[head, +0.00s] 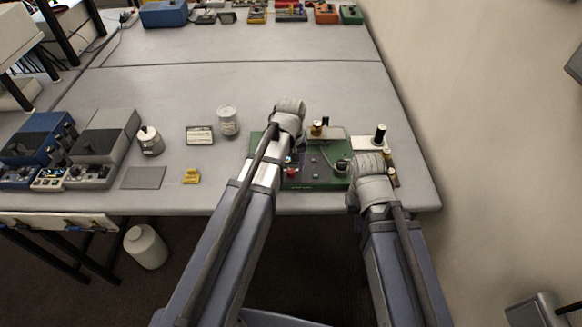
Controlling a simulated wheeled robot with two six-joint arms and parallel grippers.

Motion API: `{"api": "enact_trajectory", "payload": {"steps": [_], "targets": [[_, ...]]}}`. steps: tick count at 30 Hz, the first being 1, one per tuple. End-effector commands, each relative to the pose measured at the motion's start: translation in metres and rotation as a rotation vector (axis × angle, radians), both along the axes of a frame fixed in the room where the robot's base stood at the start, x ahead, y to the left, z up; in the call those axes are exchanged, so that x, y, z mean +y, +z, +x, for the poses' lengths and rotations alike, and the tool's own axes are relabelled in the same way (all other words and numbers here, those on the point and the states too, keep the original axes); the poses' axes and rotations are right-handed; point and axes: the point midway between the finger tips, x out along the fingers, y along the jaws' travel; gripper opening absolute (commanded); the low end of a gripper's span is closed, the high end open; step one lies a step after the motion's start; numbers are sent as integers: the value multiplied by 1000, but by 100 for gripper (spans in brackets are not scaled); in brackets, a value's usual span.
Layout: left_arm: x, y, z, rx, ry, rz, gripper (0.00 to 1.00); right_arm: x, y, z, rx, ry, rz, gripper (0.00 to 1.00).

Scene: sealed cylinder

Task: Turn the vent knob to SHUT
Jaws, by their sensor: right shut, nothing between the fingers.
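A green box (314,183) stands near the table's front edge, with small knobs, a red part and a round fitting on top. A dark-topped knob (380,133) stands upright on a pale plate to its right, and a brass-coloured part (317,129) is at its back. I cannot tell which of these is the vent knob, and no SHUT marking is readable. My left gripper (289,115) is over the box's left back part; its fingers are hidden by my wrist. My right gripper (371,167) is at the box's right front, shut and empty, its fingertips mostly hidden.
The grey table (230,85) is clear behind the box. A metal can (228,122), a jar (149,140), a small card (199,135), a yellow piece (191,176) and a grey pad (143,178) lie to the left. Blue and grey instruments stand further left. A wall is on the right.

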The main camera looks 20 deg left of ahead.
Motion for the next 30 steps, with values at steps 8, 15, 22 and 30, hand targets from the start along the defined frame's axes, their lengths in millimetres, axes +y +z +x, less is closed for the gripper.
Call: {"api": "enact_trajectory", "payload": {"steps": [8,15,22,30], "targets": [[0,1,0,0,-1,0,64,0,1,0,0,0,0,0],[0,14,0,0,-1,0,64,0,14,0,0,0,0,0],[0,43,0,0,-1,0,64,0,43,0,0,1,0,0],[0,75,0,0,0,0,64,0,75,0,0,1,0,0]]}}
